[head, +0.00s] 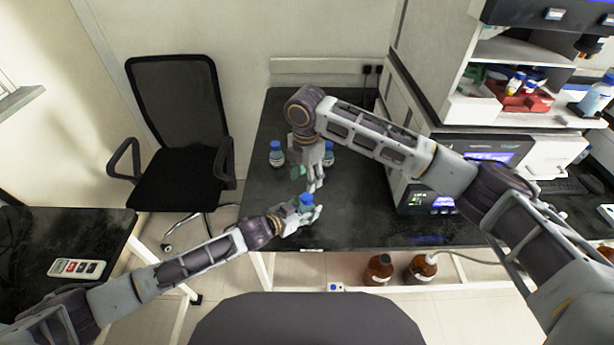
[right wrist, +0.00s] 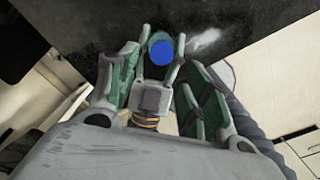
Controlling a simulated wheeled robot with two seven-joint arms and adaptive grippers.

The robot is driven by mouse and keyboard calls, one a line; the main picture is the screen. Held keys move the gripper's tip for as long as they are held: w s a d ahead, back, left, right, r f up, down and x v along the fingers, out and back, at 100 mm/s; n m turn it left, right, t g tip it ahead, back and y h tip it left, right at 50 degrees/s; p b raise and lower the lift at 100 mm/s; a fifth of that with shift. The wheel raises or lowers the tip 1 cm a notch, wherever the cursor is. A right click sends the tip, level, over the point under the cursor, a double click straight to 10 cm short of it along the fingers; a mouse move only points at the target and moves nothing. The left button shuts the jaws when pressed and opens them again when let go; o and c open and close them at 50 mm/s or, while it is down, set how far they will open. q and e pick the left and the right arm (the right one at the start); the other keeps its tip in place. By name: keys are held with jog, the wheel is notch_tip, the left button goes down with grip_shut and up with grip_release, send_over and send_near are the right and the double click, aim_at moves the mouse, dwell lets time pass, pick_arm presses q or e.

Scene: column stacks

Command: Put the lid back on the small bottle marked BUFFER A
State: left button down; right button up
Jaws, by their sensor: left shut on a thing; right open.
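My left gripper (head: 306,211) is shut on a small bottle, mostly hidden by the fingers, above the front part of the dark bench. A blue lid (head: 306,198) shows at the bottle's top; it is a round blue disc in the right wrist view (right wrist: 161,53). I cannot tell how tightly it sits, and no marking is readable. My right gripper (head: 314,187) is open just behind and above the lid. In the right wrist view its green-padded fingers (right wrist: 162,66) stand apart on either side of the lid.
Blue-capped bottles stand farther back on the bench, one at left (head: 276,154) and one at right (head: 328,155), close to my right gripper. An instrument (head: 430,200) with a lit screen bounds the right. Brown bottles (head: 420,268) stand below the bench. A black chair (head: 180,130) is at left.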

aim_at(307, 196)
jog(key=shift+d+n, duration=0.1)
jog(key=shift+n, duration=0.2)
jog(key=shift+f, duration=0.1)
jog(key=shift+f, duration=3.95)
